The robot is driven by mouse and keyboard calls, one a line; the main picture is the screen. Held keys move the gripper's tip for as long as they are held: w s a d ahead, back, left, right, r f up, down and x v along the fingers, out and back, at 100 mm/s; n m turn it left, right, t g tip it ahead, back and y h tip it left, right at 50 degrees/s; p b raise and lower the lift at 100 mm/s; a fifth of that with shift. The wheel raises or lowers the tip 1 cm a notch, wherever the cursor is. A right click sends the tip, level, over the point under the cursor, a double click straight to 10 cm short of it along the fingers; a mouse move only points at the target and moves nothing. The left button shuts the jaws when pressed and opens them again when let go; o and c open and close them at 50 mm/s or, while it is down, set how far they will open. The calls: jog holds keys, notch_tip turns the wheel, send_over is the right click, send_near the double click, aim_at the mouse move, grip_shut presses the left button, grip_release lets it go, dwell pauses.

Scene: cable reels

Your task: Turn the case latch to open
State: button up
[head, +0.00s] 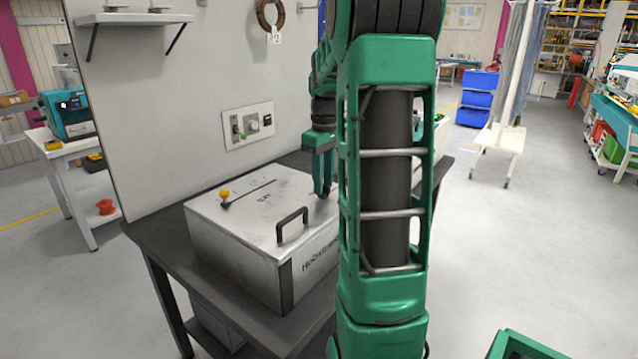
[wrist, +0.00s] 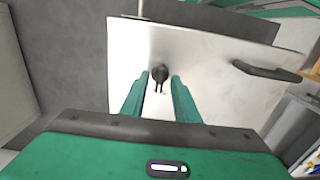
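The silver case (head: 250,212) stands closed on a dark table. A small dark latch-like part (wrist: 159,73) shows on the pale case top in the wrist view, between and just beyond my fingertips. My gripper (head: 322,190) is over the far right part of the lid, fingers pointing down. In the wrist view my gripper (wrist: 160,78) is open, with a gap between its fingers. I cannot tell whether the fingers touch the dark part. In the head view my arm and fingers hide that part. A yellow knob (head: 224,194) stands beside a dark slot on the lid's left.
A black handle (head: 292,225) rises from the lid's near edge and also shows in the wrist view (wrist: 266,72). A control panel (head: 248,125) is on the wall board behind the dark table (head: 160,238). Open floor (head: 510,245) lies at right.

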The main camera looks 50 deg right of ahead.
jog(key=shift+f, duration=0.1)
grip_shut()
jog(key=shift+a, duration=0.1)
jog(key=shift+m, duration=1.5)
jog(key=m, duration=0.4)
jog(key=shift+m, duration=0.3)
jog(key=m, duration=1)
jog(key=shift+w, duration=0.1)
jog(key=shift+m, duration=0.3)
